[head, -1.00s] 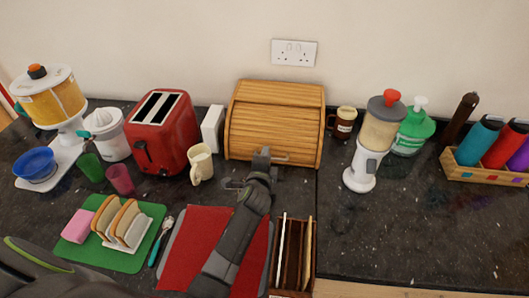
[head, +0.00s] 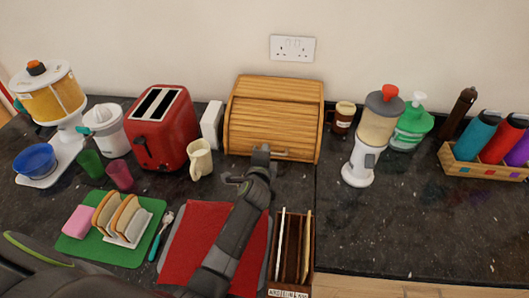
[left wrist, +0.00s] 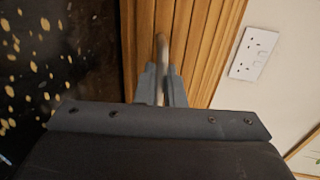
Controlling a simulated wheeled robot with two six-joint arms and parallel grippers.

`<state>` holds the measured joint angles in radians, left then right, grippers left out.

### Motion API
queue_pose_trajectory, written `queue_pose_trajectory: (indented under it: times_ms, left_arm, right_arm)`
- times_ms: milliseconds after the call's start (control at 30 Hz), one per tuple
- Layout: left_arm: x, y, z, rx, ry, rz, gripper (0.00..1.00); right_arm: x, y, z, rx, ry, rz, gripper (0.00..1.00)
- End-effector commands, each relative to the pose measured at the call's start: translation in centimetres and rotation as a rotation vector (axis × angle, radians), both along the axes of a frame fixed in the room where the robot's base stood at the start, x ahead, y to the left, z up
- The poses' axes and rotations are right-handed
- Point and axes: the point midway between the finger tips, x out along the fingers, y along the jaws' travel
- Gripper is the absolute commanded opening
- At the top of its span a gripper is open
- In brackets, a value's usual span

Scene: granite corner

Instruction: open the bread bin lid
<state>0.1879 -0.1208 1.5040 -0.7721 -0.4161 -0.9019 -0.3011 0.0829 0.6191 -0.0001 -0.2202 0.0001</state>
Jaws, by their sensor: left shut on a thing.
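The wooden bread bin (head: 272,115) stands against the back wall, its slatted roll lid (head: 268,128) down over the front. A metal bar handle (head: 280,155) runs along the lid's lower edge. My left gripper (head: 260,154) is at the front of the bin, at the handle's left part. In the left wrist view the gripper (left wrist: 161,86) is shut on the handle (left wrist: 161,50), with the wooden slats (left wrist: 189,40) just beyond. The fingers and arm hide part of the handle. My right gripper is not in view.
Left of the bin are a cream mug (head: 200,160), a white block (head: 211,125) and a red toaster (head: 162,128). Right are a brown mug (head: 342,118) and a blender (head: 372,140). A red mat (head: 190,240) and a wooden rack (head: 292,250) lie in front.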

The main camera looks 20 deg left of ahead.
Motion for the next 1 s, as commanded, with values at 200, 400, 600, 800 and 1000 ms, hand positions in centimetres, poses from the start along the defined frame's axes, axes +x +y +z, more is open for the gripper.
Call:
queue_pose_trajectory:
  times_ms: [200, 400, 600, 800, 1000]
  left_arm:
    - [0.4, 0.1, 1.7, 0.003, -0.009, -0.001, 0.0]
    - [1.2, 0.2, 3.8, 0.002, -0.009, -0.002, 0.0]
    - [2.5, 0.5, 5.9, 0.004, -0.011, -0.002, 0.0]
    - [3.7, 0.7, 7.3, 0.002, -0.01, -0.001, 0.0]
    - [4.5, 0.9, 8.0, 0.003, -0.009, -0.001, 0.0]
  right_arm:
    - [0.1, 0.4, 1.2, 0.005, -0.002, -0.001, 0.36]
    - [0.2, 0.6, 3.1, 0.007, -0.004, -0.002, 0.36]
    - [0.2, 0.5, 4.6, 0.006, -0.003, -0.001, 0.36]
    - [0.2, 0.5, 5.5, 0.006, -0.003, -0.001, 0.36]
    - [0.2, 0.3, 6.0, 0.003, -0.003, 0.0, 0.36]
